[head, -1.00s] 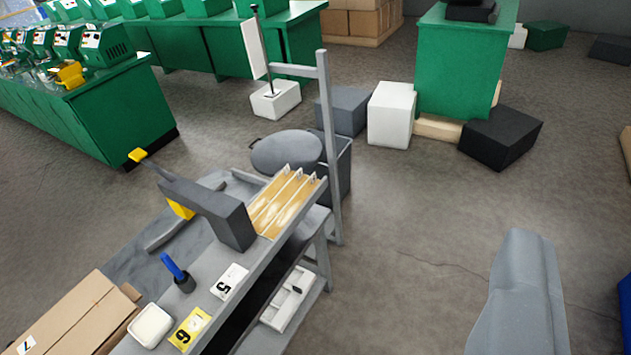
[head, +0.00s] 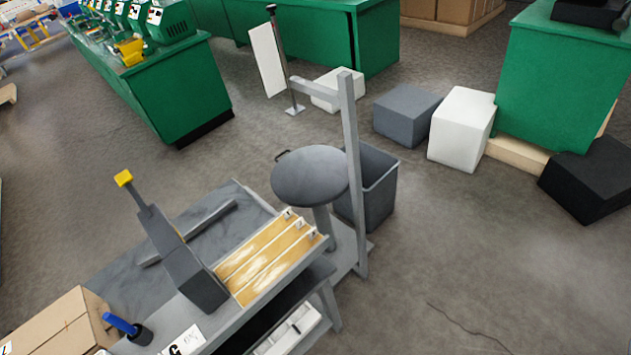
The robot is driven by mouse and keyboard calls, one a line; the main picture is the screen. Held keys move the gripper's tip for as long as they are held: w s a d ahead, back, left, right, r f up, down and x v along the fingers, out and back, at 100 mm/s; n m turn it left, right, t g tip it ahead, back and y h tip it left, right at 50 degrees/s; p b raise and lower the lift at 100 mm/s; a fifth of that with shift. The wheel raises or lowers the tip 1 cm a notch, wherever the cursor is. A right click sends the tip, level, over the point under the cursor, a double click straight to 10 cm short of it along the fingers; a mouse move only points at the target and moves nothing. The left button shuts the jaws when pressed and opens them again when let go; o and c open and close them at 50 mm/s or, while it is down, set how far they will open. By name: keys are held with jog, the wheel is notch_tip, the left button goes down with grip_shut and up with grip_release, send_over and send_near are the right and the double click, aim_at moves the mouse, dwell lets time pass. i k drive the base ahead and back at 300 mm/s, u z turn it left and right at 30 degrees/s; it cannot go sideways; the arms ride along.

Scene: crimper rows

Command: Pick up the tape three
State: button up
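A tray (head: 327,243) on the grey workbench holds three long tan strips side by side, which look like the tapes. The left strip (head: 255,246), the middle strip (head: 268,259) and the right strip (head: 282,270) each have a small white label at the far end. The labels are too small to read, so I cannot tell which is tape three. A dark grey press (head: 197,280) with a yellow-tipped lever stands against the tray's left side. My gripper is not in view.
A grey upright post (head: 352,165), a round stool (head: 310,177) and a grey bin (head: 378,192) stand just behind the tray. A blue-handled tool (head: 120,325) and a cardboard box (head: 62,325) are at the lower left.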

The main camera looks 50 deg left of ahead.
aim_at(276, 268)
jog(key=z, duration=0.05)
jog(key=i, duration=1)
jog(key=u, duration=1.25)
